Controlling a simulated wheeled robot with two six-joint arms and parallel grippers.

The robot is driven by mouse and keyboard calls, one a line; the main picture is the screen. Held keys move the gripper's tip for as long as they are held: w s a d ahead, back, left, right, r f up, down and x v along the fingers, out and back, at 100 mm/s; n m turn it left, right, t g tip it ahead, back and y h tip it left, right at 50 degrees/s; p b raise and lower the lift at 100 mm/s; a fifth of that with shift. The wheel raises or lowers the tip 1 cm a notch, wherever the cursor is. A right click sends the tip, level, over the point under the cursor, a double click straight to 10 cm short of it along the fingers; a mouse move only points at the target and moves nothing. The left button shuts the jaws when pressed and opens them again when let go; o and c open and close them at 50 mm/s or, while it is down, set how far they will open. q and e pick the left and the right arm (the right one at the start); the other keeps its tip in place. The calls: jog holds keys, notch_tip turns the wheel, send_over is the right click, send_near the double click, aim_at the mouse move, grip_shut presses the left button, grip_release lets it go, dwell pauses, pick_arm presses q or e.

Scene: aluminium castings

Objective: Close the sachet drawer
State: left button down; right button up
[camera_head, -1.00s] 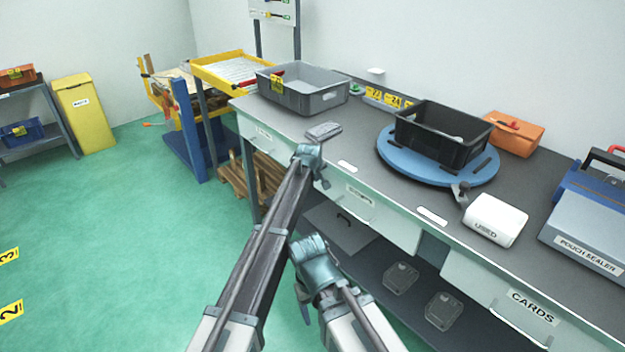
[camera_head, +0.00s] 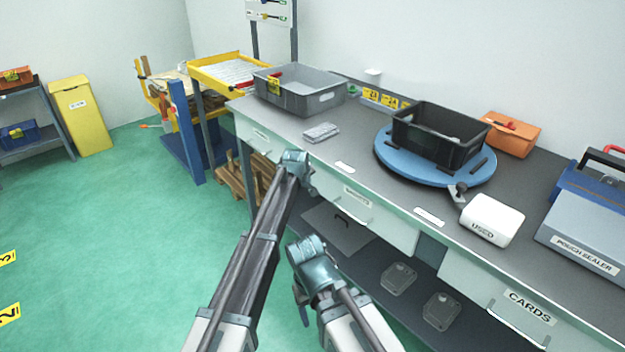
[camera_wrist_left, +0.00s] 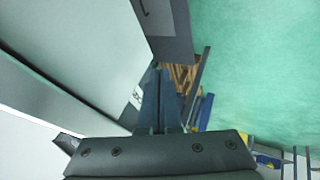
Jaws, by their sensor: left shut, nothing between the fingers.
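The sachet drawer (camera_head: 375,217) is the pale front with a small label in the middle of the bench's near side. How far it stands out is hard to judge. My left gripper (camera_head: 308,187) is at the left end of this front, just outside the bench edge; its fingers are mostly hidden by the wrist in the head view. In the left wrist view my left gripper (camera_wrist_left: 160,98) is shut and empty, with a pale panel (camera_wrist_left: 85,45) close beside it. I cannot tell whether they touch. My right arm is folded low at the front; its fingers are not clear.
On the bench (camera_head: 290,124) stand a grey crate (camera_head: 325,100), a grey cloth-like block (camera_head: 321,132), a blue turntable (camera_head: 400,165) with a black bin (camera_head: 440,140), and a white box (camera_head: 492,220). The cards drawer (camera_head: 515,318) is right. Open green floor (camera_head: 130,220) lies left.

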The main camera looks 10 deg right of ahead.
pick_arm(q)
jog(key=p+v, duration=0.7)
jog(key=v, duration=0.3)
jog(key=s+a+f+m+g+y, duration=0.1)
jog(key=s+a+m+g, duration=0.1)
jog(key=s+a, duration=0.75)
jog(key=s+a+f+m+g, duration=0.2)
jog(key=s+a, duration=0.4)
jog(key=s, duration=0.7)
jog(key=s+a+f+m+g+y, duration=0.1)
jog(key=s+a+m+g, duration=0.1)
jog(key=s+a, duration=0.75)
jog(key=s+d+r+m+p, duration=0.2)
jog(key=s+d+r+p, duration=0.1)
jog(key=d, duration=0.3)
jog(key=s+d+r+m+g+y+p, duration=0.1)
jog(key=s+d+r+p, duration=0.2)
jog(key=s+d, duration=0.2)
jog(key=shift+d+r+m+g+p, duration=0.3)
jog(key=shift+d+m+p, duration=0.1)
jog(key=shift+d, duration=0.8)
